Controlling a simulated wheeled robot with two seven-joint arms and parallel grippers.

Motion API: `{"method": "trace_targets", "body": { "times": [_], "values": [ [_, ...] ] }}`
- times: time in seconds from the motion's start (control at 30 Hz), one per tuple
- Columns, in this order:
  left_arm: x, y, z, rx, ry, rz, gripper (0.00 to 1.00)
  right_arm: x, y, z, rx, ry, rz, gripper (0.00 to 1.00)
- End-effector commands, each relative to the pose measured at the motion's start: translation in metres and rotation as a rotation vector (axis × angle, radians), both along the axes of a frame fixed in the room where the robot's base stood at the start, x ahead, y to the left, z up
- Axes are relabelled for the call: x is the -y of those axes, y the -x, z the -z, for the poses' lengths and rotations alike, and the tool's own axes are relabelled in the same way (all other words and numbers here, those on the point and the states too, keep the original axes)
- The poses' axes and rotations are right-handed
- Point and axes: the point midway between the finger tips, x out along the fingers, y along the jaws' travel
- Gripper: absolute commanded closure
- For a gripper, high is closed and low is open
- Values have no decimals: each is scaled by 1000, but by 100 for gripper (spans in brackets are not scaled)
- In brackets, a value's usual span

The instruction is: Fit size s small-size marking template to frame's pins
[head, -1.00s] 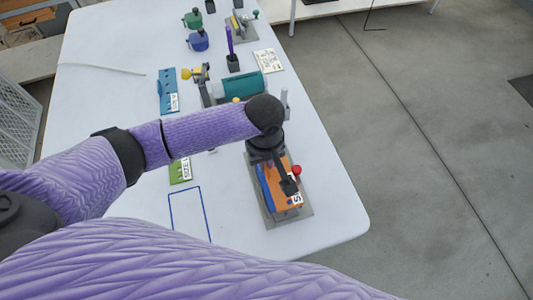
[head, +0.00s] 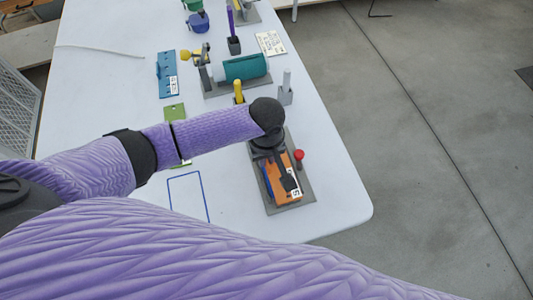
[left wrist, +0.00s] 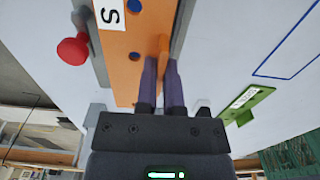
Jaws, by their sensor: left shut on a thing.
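The orange size S template (head: 280,197), with a white S label, lies over the grey frame (head: 307,195) near the table's right edge. It also shows in the left wrist view (left wrist: 117,65). There, blue round spots (left wrist: 135,57) show in its face; I cannot tell if they are pins in its holes. My left gripper (head: 287,182) reaches down over it. In the left wrist view its fingers (left wrist: 162,65) are shut on the template's raised orange tab (left wrist: 164,46). Whether the template lies flat is hidden. My right gripper is not in view.
A red knob (head: 299,155) stands on the frame's right side. A green template (head: 174,112), partly behind my arm, and a blue plate (head: 167,75) lie left. A blue outlined rectangle (head: 187,174) marks bare table left of the frame.

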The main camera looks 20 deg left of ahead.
Motion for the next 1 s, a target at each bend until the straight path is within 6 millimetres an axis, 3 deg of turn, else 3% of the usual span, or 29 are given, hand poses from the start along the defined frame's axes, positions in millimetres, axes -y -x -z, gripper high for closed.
{"method": "trace_targets", "body": {
  "times": [1.0],
  "values": [
    [0, 0, 0, 0, 0, 0, 100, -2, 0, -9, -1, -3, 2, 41]
  ]
}}
